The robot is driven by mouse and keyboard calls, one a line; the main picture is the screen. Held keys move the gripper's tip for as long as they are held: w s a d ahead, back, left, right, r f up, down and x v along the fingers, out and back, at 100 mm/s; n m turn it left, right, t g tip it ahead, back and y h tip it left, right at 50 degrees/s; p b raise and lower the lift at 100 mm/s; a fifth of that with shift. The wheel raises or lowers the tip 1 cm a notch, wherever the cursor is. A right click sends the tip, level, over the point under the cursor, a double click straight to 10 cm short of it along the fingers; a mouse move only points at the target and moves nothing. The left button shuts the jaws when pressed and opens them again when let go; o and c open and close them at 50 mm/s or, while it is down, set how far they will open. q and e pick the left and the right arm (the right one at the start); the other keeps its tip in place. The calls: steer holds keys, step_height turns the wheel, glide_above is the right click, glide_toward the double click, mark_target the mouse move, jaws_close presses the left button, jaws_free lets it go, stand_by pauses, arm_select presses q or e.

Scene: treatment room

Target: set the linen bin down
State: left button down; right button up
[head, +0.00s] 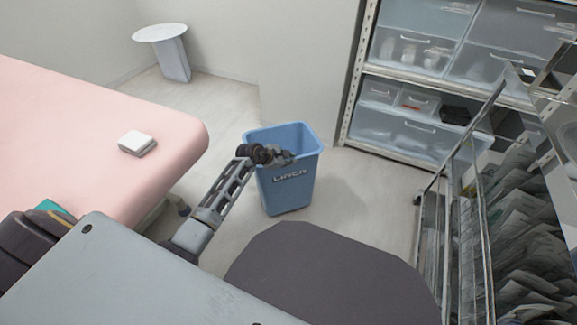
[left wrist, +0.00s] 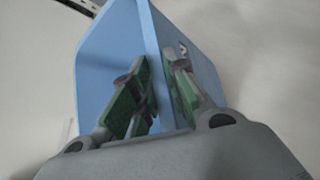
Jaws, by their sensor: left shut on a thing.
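The linen bin (head: 288,188) is a blue, open-topped bin with a "LINEN" label on its front, in the middle of the head view. It looks upright; whether its base touches the floor I cannot tell. My left gripper (head: 284,158) is shut on the bin's near rim. In the left wrist view the green-padded fingers (left wrist: 160,95) sit on either side of the blue bin wall (left wrist: 112,60). My right gripper is not in view.
A pink padded bed (head: 90,130) with a folded white cloth (head: 137,142) stands at left. A wire rack of packets (head: 520,220) is at right, drawer shelving (head: 410,100) behind it. A round side table (head: 160,34) stands at back. Floor (head: 350,210) right of the bin is clear.

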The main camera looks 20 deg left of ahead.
mark_target(291, 167)
arm_select(q)
step_height(291, 167, down, 3)
steer(key=shift+s+f+b, duration=0.15)
steer(key=shift+b, duration=0.6)
steer(key=c, duration=1.7)
jaws_free()
steer(key=shift+s+f, duration=0.1)
steer(key=shift+f, duration=0.2)
steer(key=shift+o, duration=1.3)
steer(key=shift+a, duration=0.1)
steer(key=shift+r, duration=0.2)
steer(key=shift+w, duration=0.2)
